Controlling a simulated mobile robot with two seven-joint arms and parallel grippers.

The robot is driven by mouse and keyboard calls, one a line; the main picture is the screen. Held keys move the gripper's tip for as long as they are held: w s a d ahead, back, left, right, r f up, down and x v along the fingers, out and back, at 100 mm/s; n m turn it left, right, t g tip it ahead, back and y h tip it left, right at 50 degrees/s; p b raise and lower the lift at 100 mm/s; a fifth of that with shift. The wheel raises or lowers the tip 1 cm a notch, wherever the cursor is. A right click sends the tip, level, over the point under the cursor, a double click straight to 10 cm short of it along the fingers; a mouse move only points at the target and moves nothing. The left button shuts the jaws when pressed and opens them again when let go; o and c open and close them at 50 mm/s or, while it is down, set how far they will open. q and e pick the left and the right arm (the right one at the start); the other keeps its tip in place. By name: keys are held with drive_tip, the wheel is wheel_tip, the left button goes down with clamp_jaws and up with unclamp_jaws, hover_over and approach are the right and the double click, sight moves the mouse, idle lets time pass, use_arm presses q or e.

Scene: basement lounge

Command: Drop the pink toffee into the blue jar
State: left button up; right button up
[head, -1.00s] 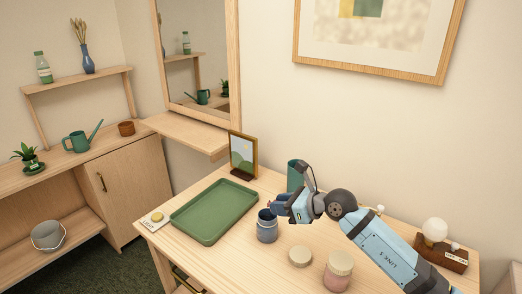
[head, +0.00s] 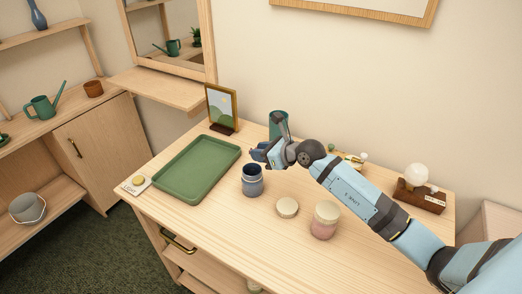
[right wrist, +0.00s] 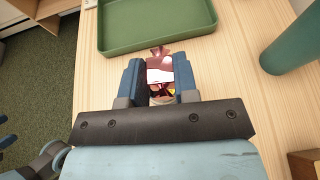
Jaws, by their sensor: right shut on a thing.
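The blue jar (head: 253,186) stands upright and open on the wooden table, to the right of the green tray. My right gripper (head: 258,154) is just above and behind the jar's mouth in the head view. In the right wrist view its two blue fingers (right wrist: 159,76) are shut on the pink toffee (right wrist: 158,54), a dark pink twisted wrapper with a pale label. The toffee cannot be made out in the head view. The jar cannot be made out clearly in the wrist view.
The green tray (head: 188,196) lies left of the jar. A round lid (head: 287,207) and a lidded pink jar (head: 324,224) stand to the right. Behind are a picture frame (head: 222,108) and a green cylinder (head: 278,124). A lamp (head: 417,190) is at far right.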

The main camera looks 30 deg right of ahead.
drive_tip(key=shift+f, duration=0.15)
drive_tip(key=o, duration=1)
drive_tip(key=shift+s, duration=0.1)
drive_tip(key=b+v, duration=0.1)
drive_tip(key=v, duration=1.2)
drive_tip(key=shift+s+d, duration=0.2)
drive_tip(key=shift+s, duration=0.05)
